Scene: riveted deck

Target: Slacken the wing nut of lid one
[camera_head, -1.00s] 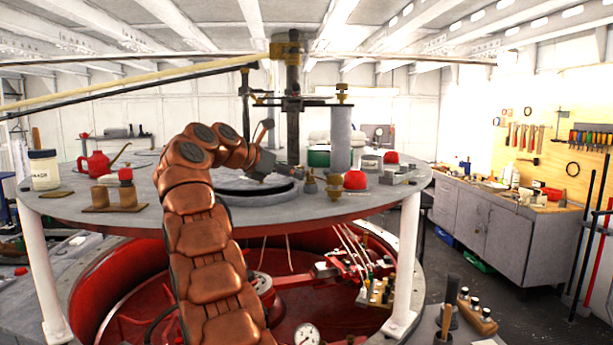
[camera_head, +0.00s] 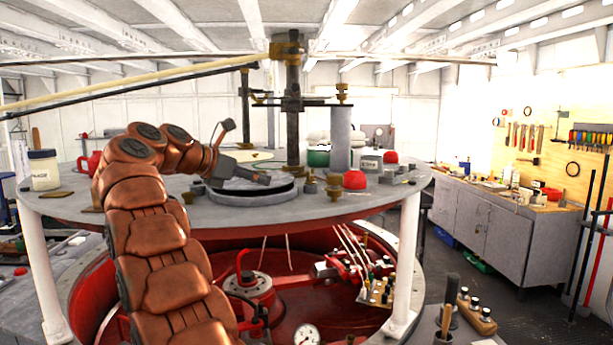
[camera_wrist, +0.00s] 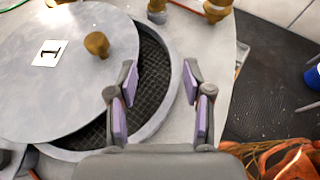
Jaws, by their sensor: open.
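Lid one, a grey round plate (camera_wrist: 62,85) with a white label marked 1 (camera_wrist: 50,53), lies at the left of the wrist view. A brass knob (camera_wrist: 97,44) stands on it near its right edge. The lid sits off-centre on a round ring (camera_wrist: 166,112), leaving a crescent of dark mesh bare. My gripper (camera_wrist: 158,88) is open and empty above the ring's right side, its purple pads apart. In the head view my gripper (camera_head: 262,178) is over the round opening. Brass fittings (camera_wrist: 157,9) (camera_wrist: 217,9) show at the top edge; I cannot tell which is the wing nut.
In the head view, a grey post (camera_head: 341,140), a red domed thing (camera_head: 355,180) and brass fittings (camera_head: 334,187) stand right of the opening. A dark vertical column (camera_head: 293,110) rises behind it. A white jar (camera_head: 43,171) stands at the left.

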